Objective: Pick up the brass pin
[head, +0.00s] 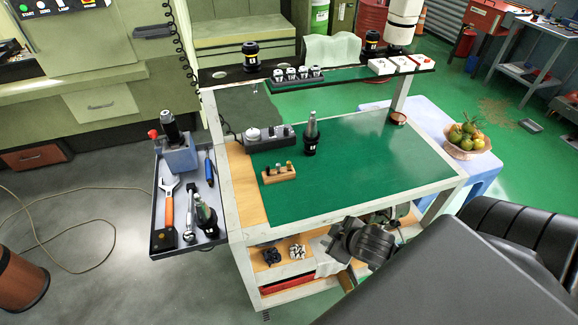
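A small wooden block (279,175) stands on the green top of the cart (365,165), near its left front. Several small pins stand upright in it. The one at the right end looks brass-coloured and is probably the brass pin (289,166), but it is very small here. My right gripper (340,244) is low at the cart's front edge, right of the block and well apart from it. Its fingers are too dark and hidden to tell whether they are open. My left gripper is not in view.
A black tool holder (311,135) and a grey tray with a white round part (253,134) stand behind the block. A side tray (160,205) with wrench and tools hangs at the left. A fruit basket (466,148) stands right. The cart top's right half is mostly clear.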

